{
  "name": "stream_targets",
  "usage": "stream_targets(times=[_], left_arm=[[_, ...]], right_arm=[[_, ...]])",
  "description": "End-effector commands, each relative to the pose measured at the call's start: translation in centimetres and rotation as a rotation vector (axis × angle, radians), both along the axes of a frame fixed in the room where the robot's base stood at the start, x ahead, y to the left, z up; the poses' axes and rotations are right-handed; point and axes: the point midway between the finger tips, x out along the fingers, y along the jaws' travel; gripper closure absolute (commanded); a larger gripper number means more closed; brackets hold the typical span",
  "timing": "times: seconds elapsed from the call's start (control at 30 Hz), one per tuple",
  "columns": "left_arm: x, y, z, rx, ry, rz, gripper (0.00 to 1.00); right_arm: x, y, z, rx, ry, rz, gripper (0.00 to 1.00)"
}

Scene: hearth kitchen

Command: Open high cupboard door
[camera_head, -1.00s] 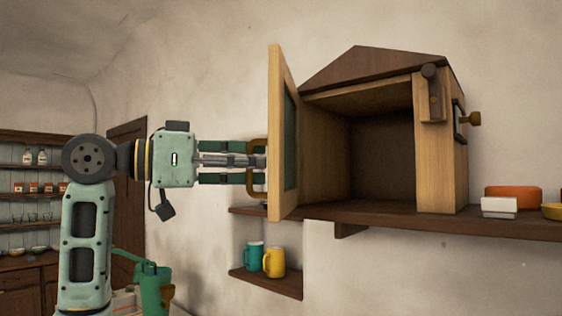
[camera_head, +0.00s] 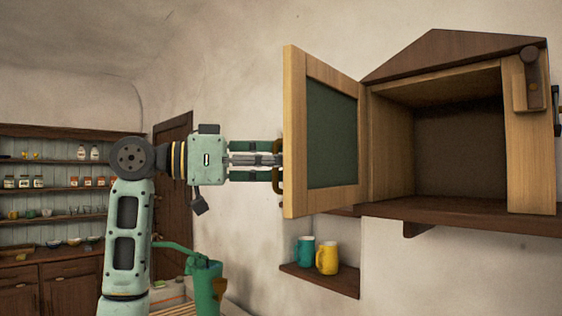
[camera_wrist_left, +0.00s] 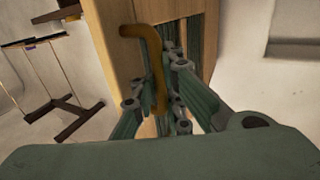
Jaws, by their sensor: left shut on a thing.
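The high cupboard (camera_head: 532,140) is a wooden box with a peaked dark roof, standing on a wall shelf. Its door (camera_head: 295,130), a light wood frame with a dark green panel, stands wide open on the left side. The inside is dark, and I see nothing in it. My left gripper (camera_head: 276,160) is shut on the brass door handle (camera_head: 281,186), on the outer face of the door. In the left wrist view the curved handle (camera_wrist_left: 152,60) passes between the fingers (camera_wrist_left: 165,95), against the door's wood. My right gripper is not in view.
A dark shelf (camera_head: 450,214) runs under the cupboard. A teal mug (camera_head: 305,250) and a yellow mug (camera_head: 327,258) stand on a lower ledge (camera_head: 320,281). A dresser with jars (camera_head: 50,165) and a brown door (camera_head: 172,150) are at the left.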

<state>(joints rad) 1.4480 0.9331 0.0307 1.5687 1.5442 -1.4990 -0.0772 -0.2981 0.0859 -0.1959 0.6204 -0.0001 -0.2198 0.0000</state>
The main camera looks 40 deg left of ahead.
Motion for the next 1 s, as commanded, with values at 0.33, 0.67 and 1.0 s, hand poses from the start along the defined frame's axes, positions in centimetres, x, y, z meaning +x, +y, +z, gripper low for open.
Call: stream_targets(times=[0.33,0.67,1.0], left_arm=[[0.0,0.0,-0.2,0.001,0.009,0.000,0.83],[-0.2,0.2,-0.1,0.000,0.004,0.001,0.83],[-5.1,3.8,-0.1,-0.001,0.003,0.006,0.83]], right_arm=[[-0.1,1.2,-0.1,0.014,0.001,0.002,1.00],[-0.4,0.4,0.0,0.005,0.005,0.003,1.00],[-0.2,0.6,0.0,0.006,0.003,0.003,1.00]])
